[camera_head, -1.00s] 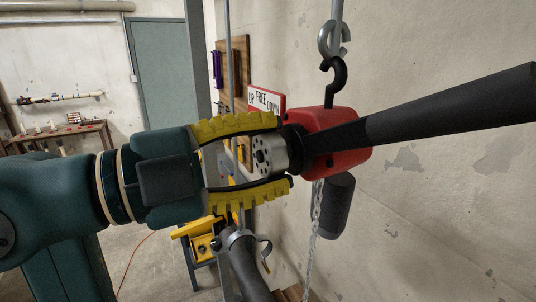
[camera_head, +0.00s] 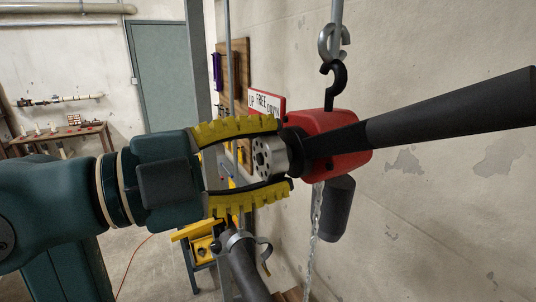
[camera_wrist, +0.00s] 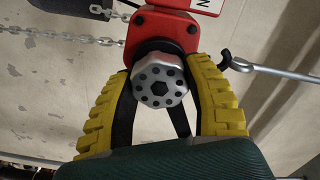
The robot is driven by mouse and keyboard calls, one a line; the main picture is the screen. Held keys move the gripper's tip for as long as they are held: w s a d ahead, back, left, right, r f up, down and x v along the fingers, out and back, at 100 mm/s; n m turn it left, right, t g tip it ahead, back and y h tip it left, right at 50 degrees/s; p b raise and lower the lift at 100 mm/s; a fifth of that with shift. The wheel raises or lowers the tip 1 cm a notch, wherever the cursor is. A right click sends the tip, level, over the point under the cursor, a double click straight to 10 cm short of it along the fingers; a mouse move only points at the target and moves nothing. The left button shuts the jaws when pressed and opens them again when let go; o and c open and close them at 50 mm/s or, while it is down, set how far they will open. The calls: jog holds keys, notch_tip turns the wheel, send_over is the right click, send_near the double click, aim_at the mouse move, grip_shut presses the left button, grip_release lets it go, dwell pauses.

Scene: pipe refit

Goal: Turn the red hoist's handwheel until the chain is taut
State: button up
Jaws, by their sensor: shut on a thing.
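The red hoist (camera_head: 343,160) hangs by a black hook (camera_head: 333,84) from a metal ring against the wall. Its round silver handwheel (camera_head: 270,157) faces my gripper (camera_head: 275,157), whose yellow ribbed fingers are shut around it from both sides. In the wrist view the handwheel (camera_wrist: 160,81) sits between the fingertips (camera_wrist: 163,70), in front of the red body (camera_wrist: 165,30). The chain (camera_head: 315,215) hangs below the hoist; it also shows in the wrist view (camera_wrist: 75,37). I cannot tell how taut it is. A long black lever (camera_head: 450,108) sticks out to the right.
A sign reading UP, FREE, DOWN (camera_head: 266,101) is behind the hoist. A dark cylinder (camera_head: 337,208) hangs below it. A grey pipe (camera_head: 245,268) with a clamp and a yellow stand (camera_head: 200,243) are below. A workbench (camera_head: 60,136) stands far left.

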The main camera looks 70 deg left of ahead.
jog(key=shift+d+r, duration=0.25)
jog(key=shift+d, duration=0.05)
jog(key=o, duration=1.2)
jog(key=shift+c, duration=0.2)
jog(key=shift+o, duration=0.2)
jog(key=shift+a+f, duration=0.1)
jog(key=shift+a, duration=0.1)
jog(key=shift+s, duration=0.1)
jog(key=s+d, duration=0.1)
jog(key=s, duration=1)
jog(key=shift+s+d, duration=0.25)
jog(key=shift+s, duration=0.15)
